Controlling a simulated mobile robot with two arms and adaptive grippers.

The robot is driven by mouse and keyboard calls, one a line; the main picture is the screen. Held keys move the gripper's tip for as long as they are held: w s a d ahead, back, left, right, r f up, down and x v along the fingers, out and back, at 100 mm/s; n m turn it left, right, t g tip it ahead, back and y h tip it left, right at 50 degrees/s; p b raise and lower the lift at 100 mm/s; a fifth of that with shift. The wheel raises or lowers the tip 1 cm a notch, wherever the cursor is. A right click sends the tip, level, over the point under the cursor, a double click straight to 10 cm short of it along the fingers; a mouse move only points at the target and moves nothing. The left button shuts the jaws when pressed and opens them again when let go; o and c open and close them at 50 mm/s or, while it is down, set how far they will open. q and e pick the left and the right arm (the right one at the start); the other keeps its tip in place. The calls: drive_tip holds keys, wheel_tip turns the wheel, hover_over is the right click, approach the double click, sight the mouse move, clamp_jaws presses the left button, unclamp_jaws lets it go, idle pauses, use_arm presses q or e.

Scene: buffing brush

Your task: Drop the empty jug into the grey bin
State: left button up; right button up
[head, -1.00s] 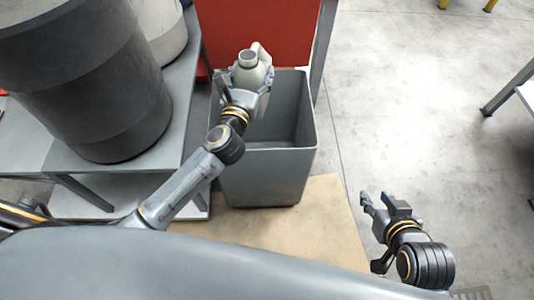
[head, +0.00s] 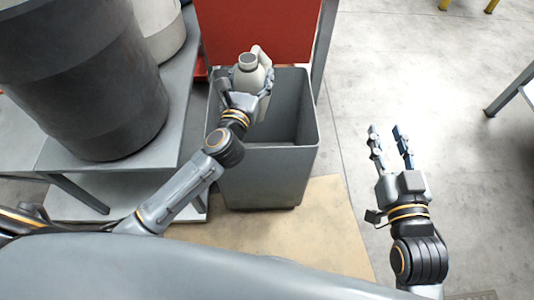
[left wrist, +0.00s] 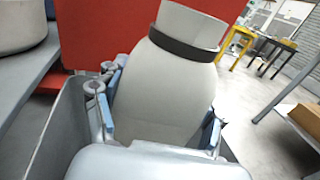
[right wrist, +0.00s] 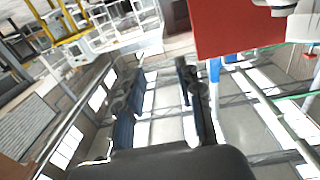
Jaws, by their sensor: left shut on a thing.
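The pale grey jug (head: 250,77) has a dark-ringed neck and a handle. It stands roughly upright in my left gripper (head: 245,92), over the left part of the grey bin's opening. The left wrist view shows the jug's body (left wrist: 168,85) between the two blue-padded fingers (left wrist: 160,125). The grey bin (head: 262,178) is tall and open-topped, and the part of its inside that shows looks empty. The jug and gripper hide its back left rim. My right gripper (head: 390,150) is open and empty, to the right of the bin; its spread fingers also show in the right wrist view (right wrist: 160,95).
A large dark grey drum (head: 90,85) and a pale round container (head: 160,30) stand on a grey table (head: 185,110) left of the bin. A red panel (head: 262,30) is behind the bin. The floor (head: 420,90) to the right is clear.

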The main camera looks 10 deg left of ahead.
use_arm(q)
drive_tip(key=shift+f, duration=0.1)
use_arm(e)
drive_tip(key=shift+a+r+t+y, duration=0.15)
drive_tip(key=shift+r+t+y, duration=0.2)
drive_tip(key=shift+r, duration=0.35)
use_arm(q)
drive_tip(key=o, duration=1.2)
drive_tip(key=shift+o, duration=0.2)
drive_tip(key=s, duration=1.2)
drive_tip(key=shift+d, duration=0.1)
